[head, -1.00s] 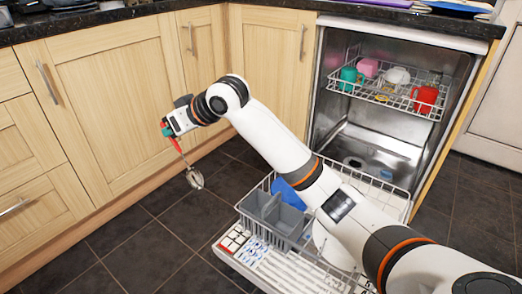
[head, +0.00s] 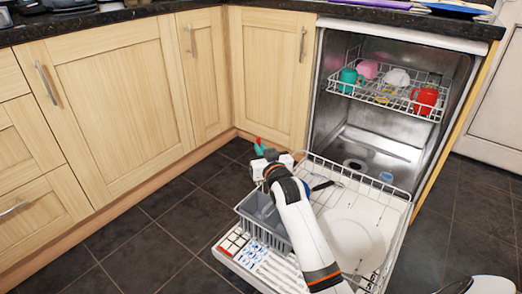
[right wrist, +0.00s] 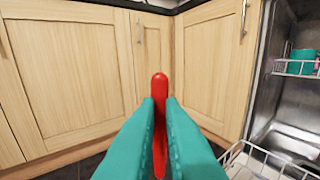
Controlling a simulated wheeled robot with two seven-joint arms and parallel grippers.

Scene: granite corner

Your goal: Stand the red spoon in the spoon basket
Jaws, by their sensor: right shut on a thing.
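My right gripper (head: 261,148) is shut on the red spoon (right wrist: 160,85), its teal fingers (right wrist: 185,140) on both sides of the red handle. In the head view only a small red bit of the handle (head: 258,140) shows above the fingers. The spoon's metal bowl is hidden. The grey spoon basket (head: 253,226) stands at the left of the pulled-out lower rack, with its compartments partly hidden by my right arm. My left gripper is not in view.
The lower rack (head: 398,212) holds a white plate (head: 352,240) and a dark-handled item (head: 324,186). The open dishwasher door (head: 224,249) lies under it. The upper rack (head: 404,105) holds several cups, one a red mug (head: 427,97). Wooden cupboards (head: 120,95) stand left; the dark floor (head: 150,250) is clear.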

